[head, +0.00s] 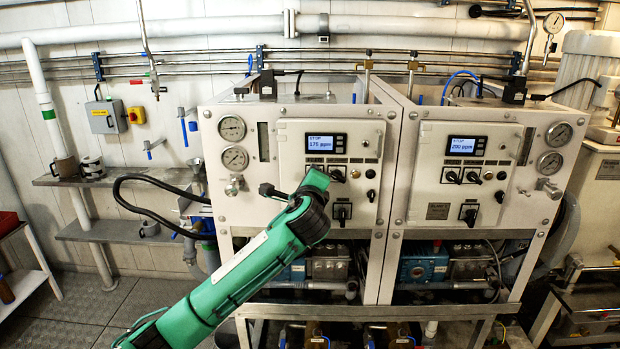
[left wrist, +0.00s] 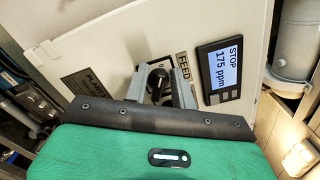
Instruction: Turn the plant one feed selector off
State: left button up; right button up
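The plant one feed selector is a black knob (left wrist: 157,80) on the pale panel in the left wrist view, beside a "FEED" label (left wrist: 183,66). My left gripper (left wrist: 160,88) has its two grey fingers apart, one on each side of the knob. I cannot tell whether they touch it. In the head view my left gripper (head: 316,180) is up against the left panel and hides this selector. The plant one display (head: 325,143) reads STOP, 175 ppm; it also shows in the left wrist view (left wrist: 219,70). My right gripper is not in view.
Another selector (head: 338,175) sits just right of my gripper, and a lower one (head: 342,212) below it. Gauges (head: 233,128) are at the panel's left. The plant two panel (head: 465,165), with display at 200 ppm, stands to the right.

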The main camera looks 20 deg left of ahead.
pick_arm(q)
jog(key=shift+o, duration=0.2)
jog(key=b+v, duration=0.3)
jog(key=v, duration=1)
jog(key=shift+s, duration=0.4)
jog(key=shift+d, duration=0.1)
